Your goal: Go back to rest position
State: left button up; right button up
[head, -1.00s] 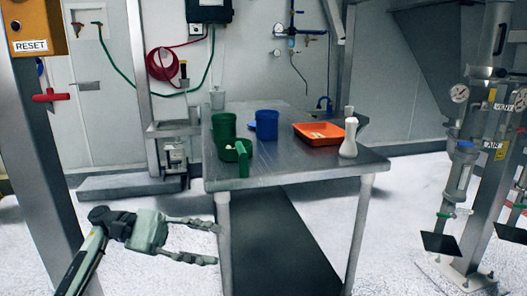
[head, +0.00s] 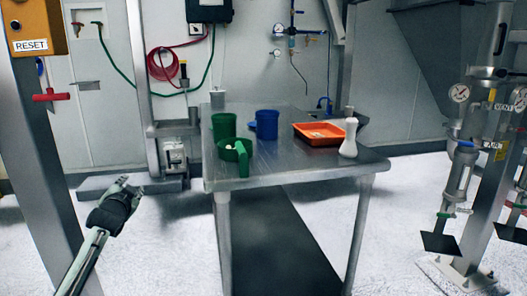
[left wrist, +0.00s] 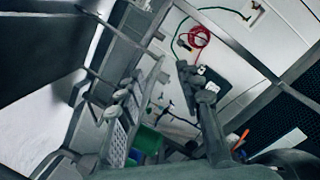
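My left gripper (head: 128,188) is at the lower left in the head view, in the air left of the steel table (head: 290,165) and away from it. It is turned so that its fingers show nearly edge-on. In the left wrist view its two fingers stand apart with nothing held between them, so the left gripper (left wrist: 155,85) is open and empty. My right gripper is not in view.
On the table stand a green container (head: 224,127), a green scoop-like piece (head: 241,158), a blue jug (head: 266,125), an orange tray (head: 310,134) and a white bottle (head: 349,138). A steel post (head: 40,150) is close on the left. White floor lies around the table.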

pick_arm(q)
jog(key=s+d+f+n+g+h, duration=0.1)
jog(key=s+d+f+g, duration=0.15)
jog(key=s+f, duration=0.65)
jog(key=s+d+f+n+g, duration=0.1)
jog(key=s+f+n+g, duration=0.3)
jog(key=f, duration=0.9)
jog(key=s+d+f+m+g+h, duration=0.1)
jog(key=s+d+f+g, duration=0.1)
jog(key=s+f, duration=0.8)
jog(key=s+d+f+g, duration=0.1)
jog(key=s+d+f, duration=0.1)
jog(key=s+f, duration=0.4)
jog(key=s+d+f+g, duration=0.2)
jog(key=s+f, duration=0.4)
jog(key=s, duration=0.8)
jog(key=s+d+f+g+h, duration=0.1)
jog(key=s+d+f+g, duration=0.1)
jog(key=s+f, duration=0.4)
jog(key=s, duration=0.4)
jog(key=shift+s+f, duration=0.2)
jog(key=shift+d, duration=0.1)
